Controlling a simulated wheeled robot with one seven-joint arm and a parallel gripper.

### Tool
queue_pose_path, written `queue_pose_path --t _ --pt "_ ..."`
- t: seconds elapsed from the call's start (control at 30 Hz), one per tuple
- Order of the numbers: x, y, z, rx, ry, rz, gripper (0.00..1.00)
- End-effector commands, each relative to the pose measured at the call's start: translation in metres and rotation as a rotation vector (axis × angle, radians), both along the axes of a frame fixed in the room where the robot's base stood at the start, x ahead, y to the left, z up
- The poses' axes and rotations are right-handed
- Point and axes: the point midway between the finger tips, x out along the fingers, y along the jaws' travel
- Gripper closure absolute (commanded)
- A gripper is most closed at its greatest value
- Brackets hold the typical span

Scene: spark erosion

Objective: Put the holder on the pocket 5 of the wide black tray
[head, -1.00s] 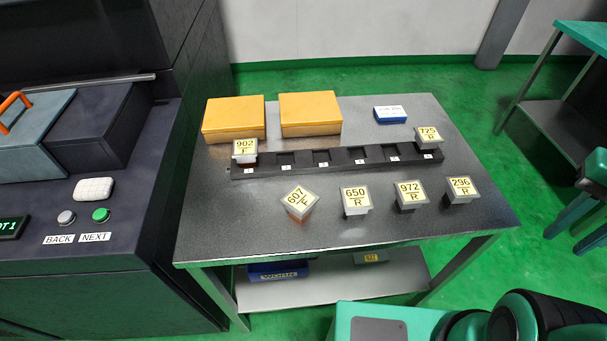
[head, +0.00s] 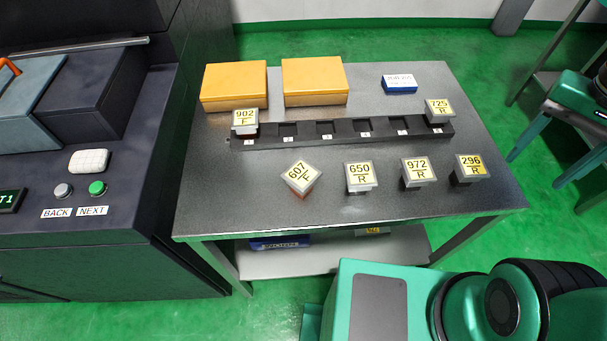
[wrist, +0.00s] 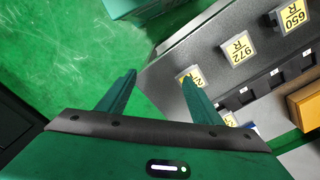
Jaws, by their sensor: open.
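The wide black tray (head: 307,139) lies across the table with a row of numbered pockets. Holder 902 F (head: 244,119) sits at its left end and holder 725 R (head: 438,110) at its right end. Pocket 5 (head: 399,122), just left of 725 R, is empty. Holders 607 F (head: 301,178), 650 R (head: 360,176), 972 R (head: 416,170) and 296 R (head: 470,167) stand in front of the tray. In the wrist view, my gripper (wrist: 158,98) is open and empty; its right finger partly covers a holder (wrist: 190,76), apparently 296 R.
Two yellow boxes (head: 235,83) (head: 314,80) and a small blue box (head: 399,84) stand behind the tray. A dark machine with BACK and NEXT buttons (head: 97,188) is at the left. The table's front strip is clear. Another green-topped bench is at the right.

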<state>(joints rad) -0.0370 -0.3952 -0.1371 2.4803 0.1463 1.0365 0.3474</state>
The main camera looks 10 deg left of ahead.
Motion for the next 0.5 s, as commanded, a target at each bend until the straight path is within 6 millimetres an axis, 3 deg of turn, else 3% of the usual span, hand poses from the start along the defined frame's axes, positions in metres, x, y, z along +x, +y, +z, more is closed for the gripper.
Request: queue_pose_path --t 0.1,0.23,0.37,0.5 --pt "0.031 0.049 0.002 -0.011 -0.002 0.017 0.41" --pt "0.054 0.108 0.002 -0.015 -0.011 0.015 0.41" --pt "0.064 0.174 0.000 -0.013 -0.017 0.014 0.41" --pt "0.057 0.251 -0.005 -0.006 -0.020 0.012 0.41"
